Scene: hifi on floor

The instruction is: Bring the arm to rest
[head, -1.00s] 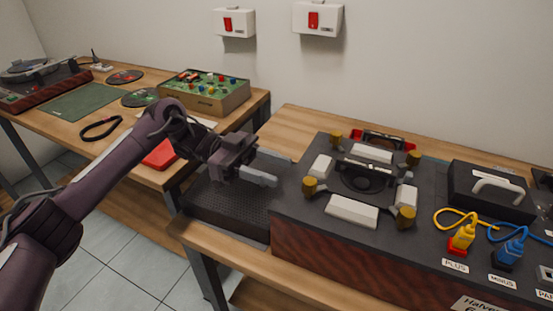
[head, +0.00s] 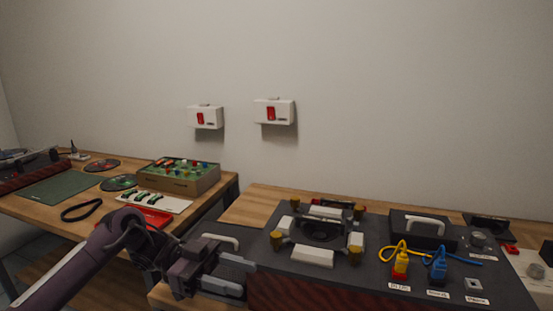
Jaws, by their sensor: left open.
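My left arm comes in from the lower left of the head view. My left gripper (head: 234,277) is open and empty, its two grey fingers pointing right. It hovers by the left end of the dark hifi unit (head: 378,283), in front of a dark box with a white handle (head: 222,240). I cannot tell the exact gap between the fingers and the unit. My right gripper is not in view.
The unit carries a speaker (head: 319,229) ringed by white blocks and brass-coloured knobs, a yellow plug (head: 400,265) and a blue plug (head: 439,268). A red tray (head: 146,217) and a component box (head: 180,177) are on the left table. Two switch boxes hang on the wall.

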